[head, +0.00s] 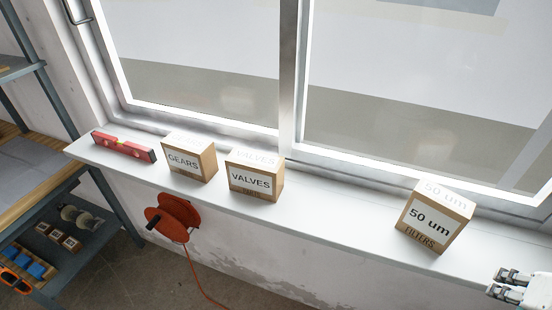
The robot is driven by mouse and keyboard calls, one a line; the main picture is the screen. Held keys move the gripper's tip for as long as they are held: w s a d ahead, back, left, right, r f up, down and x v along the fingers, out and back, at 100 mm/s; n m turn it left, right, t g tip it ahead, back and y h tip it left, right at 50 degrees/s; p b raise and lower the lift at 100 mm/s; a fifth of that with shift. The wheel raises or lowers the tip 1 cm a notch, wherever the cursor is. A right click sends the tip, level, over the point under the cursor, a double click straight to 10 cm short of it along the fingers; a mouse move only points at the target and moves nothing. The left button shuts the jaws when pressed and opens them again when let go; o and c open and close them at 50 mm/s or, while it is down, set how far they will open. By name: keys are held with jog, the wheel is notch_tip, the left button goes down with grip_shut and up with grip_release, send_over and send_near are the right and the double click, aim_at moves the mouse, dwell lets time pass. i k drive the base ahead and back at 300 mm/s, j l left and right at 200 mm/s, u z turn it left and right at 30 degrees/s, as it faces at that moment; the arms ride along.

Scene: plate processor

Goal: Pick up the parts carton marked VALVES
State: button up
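The carton marked VALVES (254,182) is a brown box with a white label on its front and top. It stands upright on the white window sill (330,217), left of the picture's middle. My gripper (505,284) shows only in part at the lower right edge, well to the right of the VALVES carton and apart from it. Its two finger parts point left with a gap between them, and nothing shows in the gap.
The GEARS carton (187,162) stands close left of VALVES. A red spirit level (124,146) lies farther left. The 50 um filters carton (436,218) stands between VALVES and my gripper. The window frame (291,70) rises behind. An orange cable reel (172,218) hangs below the sill.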

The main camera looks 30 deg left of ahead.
aim_at(260, 175)
jog(key=j+u, duration=0.2)
jog(key=u, duration=0.3)
jog(key=j+u, duration=0.15)
jog(key=u, duration=0.3)
jog(key=i+j+u, duration=0.15)
jog(key=u, duration=0.35)
jog(key=i+j, duration=0.1)
jog(key=k+l+u, duration=0.2)
jog(key=k+l, duration=0.1)
